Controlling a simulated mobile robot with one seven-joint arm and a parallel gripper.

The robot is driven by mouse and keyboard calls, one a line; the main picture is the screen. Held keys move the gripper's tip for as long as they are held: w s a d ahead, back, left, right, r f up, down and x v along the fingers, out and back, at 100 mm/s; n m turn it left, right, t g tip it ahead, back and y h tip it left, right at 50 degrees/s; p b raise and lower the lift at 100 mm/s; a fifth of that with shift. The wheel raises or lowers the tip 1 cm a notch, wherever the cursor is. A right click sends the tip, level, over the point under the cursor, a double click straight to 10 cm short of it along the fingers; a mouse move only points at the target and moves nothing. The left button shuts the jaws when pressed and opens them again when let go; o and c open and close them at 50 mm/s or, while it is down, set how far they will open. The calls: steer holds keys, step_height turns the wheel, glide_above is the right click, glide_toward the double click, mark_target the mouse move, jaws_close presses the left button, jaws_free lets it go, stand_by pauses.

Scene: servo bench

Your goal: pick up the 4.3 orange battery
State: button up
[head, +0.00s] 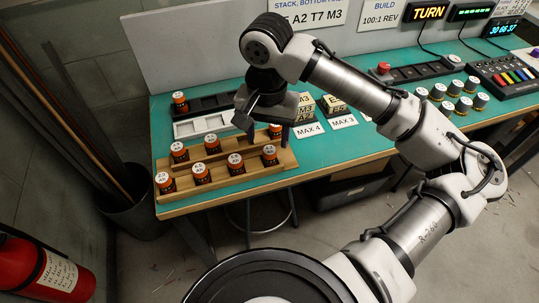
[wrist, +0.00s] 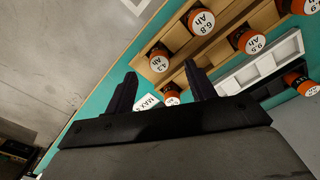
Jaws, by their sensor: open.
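The 4.3 orange battery (wrist: 158,62) has a white top marked 4.3 Ah and a dark lower body. It stands in the wooden rack (wrist: 178,70). In the head view it appears to be the right-end battery of the front row (head: 270,155). My gripper (head: 267,138) is open and empty, pointing down above the rack's right end. The fingers look higher than the battery; the exact height gap is unclear.
The 6.8 battery (wrist: 203,22) and 9.5 battery (wrist: 252,42) stand nearby in the rack. Another orange battery (wrist: 170,95) is close to one finger. A white tray (head: 200,124) lies behind the rack. Labelled blocks (head: 305,106) stand to the right.

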mark_target(270, 150)
steer(key=shift+w+d+f+p, duration=0.15)
steer(key=shift+f+p, duration=0.15)
steer(key=shift+f, duration=1.45)
steer(key=shift+w+d+f+p, duration=0.15)
steer(key=shift+f+p, duration=0.15)
steer(key=shift+f, duration=1.45)
steer(key=shift+a, duration=0.1)
steer(key=shift+c, duration=0.3)
steer(key=c, duration=1.1)
steer(key=shift+o, duration=0.2)
steer(key=shift+r, duration=0.1)
